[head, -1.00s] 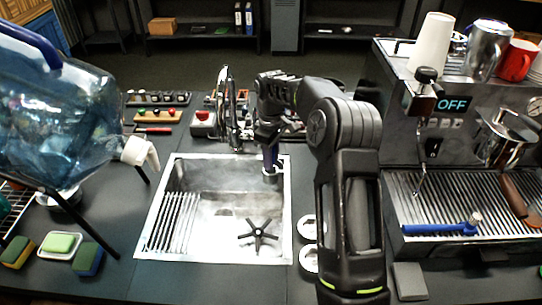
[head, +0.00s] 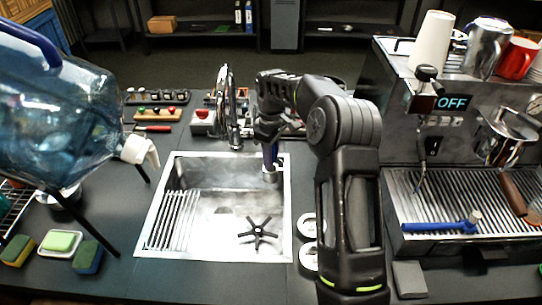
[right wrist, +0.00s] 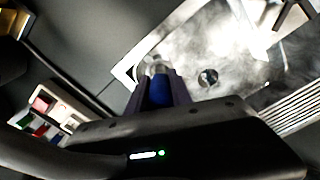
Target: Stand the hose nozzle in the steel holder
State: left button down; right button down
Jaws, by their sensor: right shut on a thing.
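The hose nozzle (head: 273,155) is blue and hangs roughly upright from my right gripper (head: 268,145), at the back right corner of the sink. The gripper is shut on it. In the right wrist view the blue nozzle (right wrist: 160,92) sits between the two dark fingers, pointing toward the sink's rim. A short round steel piece (head: 270,175) shows at its lower end and looks like the steel holder. I cannot tell whether the nozzle is inside it or just above it. My left gripper is not in view.
The steel sink (head: 163,210) holds a dark star-shaped part (head: 259,229). The tap (head: 230,110) stands close to the left of my right gripper. The coffee machine (head: 455,150) is at right, with a blue-handled tool (head: 440,228) on its tray. A large water bottle (head: 55,115) is at left.

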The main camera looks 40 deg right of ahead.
jog(key=shift+f, duration=0.45)
dwell(0.3)
jog(key=c, duration=1.1)
grip_release()
jog(key=shift+o, duration=0.4)
jog(key=o, duration=0.5)
jog(key=shift+r, duration=0.1)
